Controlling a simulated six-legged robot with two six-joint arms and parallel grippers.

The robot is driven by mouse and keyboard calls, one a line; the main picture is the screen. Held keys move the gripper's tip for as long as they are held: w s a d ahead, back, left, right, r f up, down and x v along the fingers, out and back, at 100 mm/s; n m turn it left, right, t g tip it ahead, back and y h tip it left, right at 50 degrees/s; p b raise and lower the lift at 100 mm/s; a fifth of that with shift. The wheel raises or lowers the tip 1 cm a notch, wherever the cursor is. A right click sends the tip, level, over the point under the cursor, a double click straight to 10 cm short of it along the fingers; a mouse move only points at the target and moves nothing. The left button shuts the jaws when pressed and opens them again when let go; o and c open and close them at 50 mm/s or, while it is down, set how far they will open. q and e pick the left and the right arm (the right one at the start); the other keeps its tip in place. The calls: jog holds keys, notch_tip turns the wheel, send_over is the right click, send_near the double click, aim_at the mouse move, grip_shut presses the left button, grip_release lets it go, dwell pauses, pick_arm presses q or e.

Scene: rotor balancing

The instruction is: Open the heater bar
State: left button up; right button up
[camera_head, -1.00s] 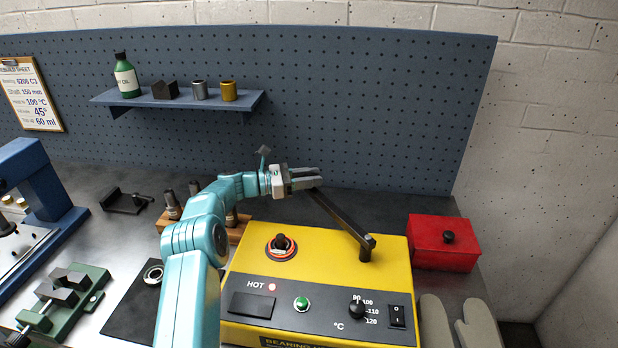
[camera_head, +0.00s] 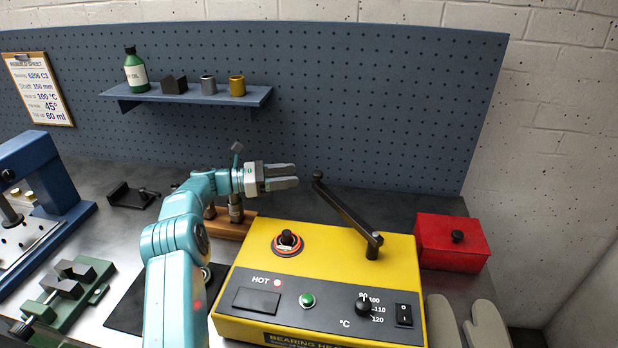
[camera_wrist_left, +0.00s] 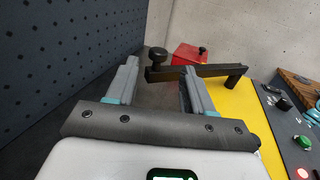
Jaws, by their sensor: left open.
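The heater bar (camera_head: 345,212) is a dark bar on a post at the right rear of the yellow bearing heater (camera_head: 330,249). It is swung away toward the back, and its knobbed free end points to the back left. My left gripper (camera_head: 297,176) is open and empty, just left of that knob and apart from it. In the left wrist view the bar (camera_wrist_left: 205,72) and its knob show beyond the open fingers (camera_wrist_left: 155,85). A ring with an orange rim (camera_head: 288,243) sits around a dark post on the heater top. My right gripper is not in view.
A red box (camera_head: 452,243) stands right of the heater, with grey gloves (camera_head: 466,322) in front. A wooden block (camera_head: 232,228) with tools stands behind the heater's left side. A green vise (camera_head: 68,290) and blue press (camera_head: 40,190) are at left. The pegboard wall (camera_head: 400,110) closes the back.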

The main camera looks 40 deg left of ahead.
pick_arm(q)
jog(key=v, duration=0.8)
jog(key=shift+b, duration=0.4)
jog(key=shift+s+d, duration=0.1)
